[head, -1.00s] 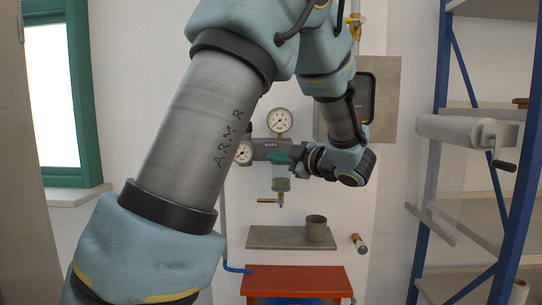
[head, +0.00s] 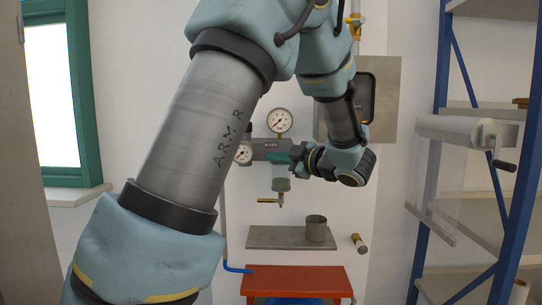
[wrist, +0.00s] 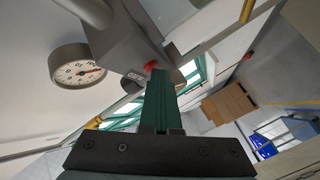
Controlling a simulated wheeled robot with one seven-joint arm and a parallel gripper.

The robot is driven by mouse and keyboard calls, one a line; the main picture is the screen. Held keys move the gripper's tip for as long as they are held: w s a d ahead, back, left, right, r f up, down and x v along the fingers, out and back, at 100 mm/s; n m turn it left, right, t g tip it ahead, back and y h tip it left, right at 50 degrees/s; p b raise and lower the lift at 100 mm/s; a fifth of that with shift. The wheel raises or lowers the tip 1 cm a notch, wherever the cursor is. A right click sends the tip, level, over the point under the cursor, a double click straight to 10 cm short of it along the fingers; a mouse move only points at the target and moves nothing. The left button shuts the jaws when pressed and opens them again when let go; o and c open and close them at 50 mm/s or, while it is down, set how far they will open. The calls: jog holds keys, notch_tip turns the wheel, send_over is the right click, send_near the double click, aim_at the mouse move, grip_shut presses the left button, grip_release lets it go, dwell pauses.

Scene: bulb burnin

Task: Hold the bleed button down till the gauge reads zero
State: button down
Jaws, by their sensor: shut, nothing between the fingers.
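A grey regulator block (head: 262,150) with a small dark label is on the wall, with a white round gauge (head: 280,120) on top and a second gauge (head: 243,153) at its left, partly behind my arm. My gripper (head: 272,157) is shut and empty, its green fingers pointing left in front of the block. In the wrist view, a red button (wrist: 151,66) shows on the block just past the fingertips (wrist: 158,72); I cannot tell if they touch it.
A clear bowl (head: 280,184) with a brass drain hangs below the block. A grey shelf (head: 265,238) with a grey cup (head: 316,228) and a red bench (head: 295,280) are lower. A blue-framed rack (head: 440,150) stands at right.

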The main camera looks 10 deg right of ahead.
jog(key=shift+s, duration=0.1)
jog(key=shift+s+a, duration=0.15)
jog(key=shift+s, duration=0.55)
jog(key=s, duration=0.2)
jog(key=s+a, duration=0.1)
jog(key=s, duration=0.2)
jog(key=shift+b, duration=0.4)
